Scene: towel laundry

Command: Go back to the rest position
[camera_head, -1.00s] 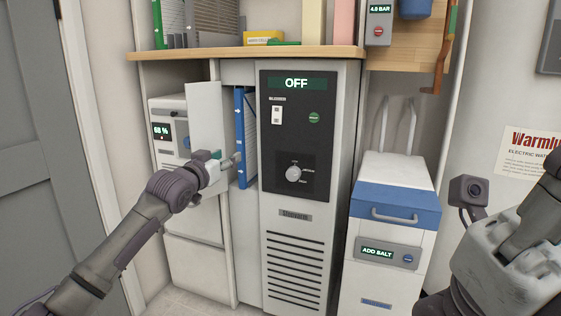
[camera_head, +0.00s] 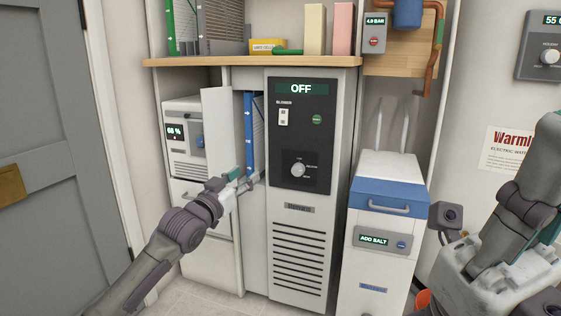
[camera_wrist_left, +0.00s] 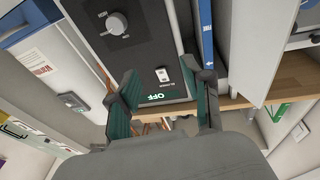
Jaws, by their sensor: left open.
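My left gripper (camera_head: 247,181) is open and empty in the head view, in front of the tall grey furnace unit (camera_head: 296,225), near its left edge. Its two dark green-faced fingers stand apart in the left wrist view (camera_wrist_left: 168,88), with nothing between them. A blue-edged filter (camera_head: 248,125) stands upright in the slot beside the furnace, just above the gripper; its blue edge also shows in the wrist view (camera_wrist_left: 206,35). The slot's white door panel (camera_head: 217,130) stands open. My right arm is at the right edge; its fingers are out of view.
A wooden shelf (camera_head: 250,61) with boxes and filters runs above. The white cabinet with the blue lid (camera_head: 390,192) stands at right, reading ADD SALT. A grey door (camera_head: 60,150) is at far left. An orange object (camera_head: 423,299) lies low between the cabinet and my right arm.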

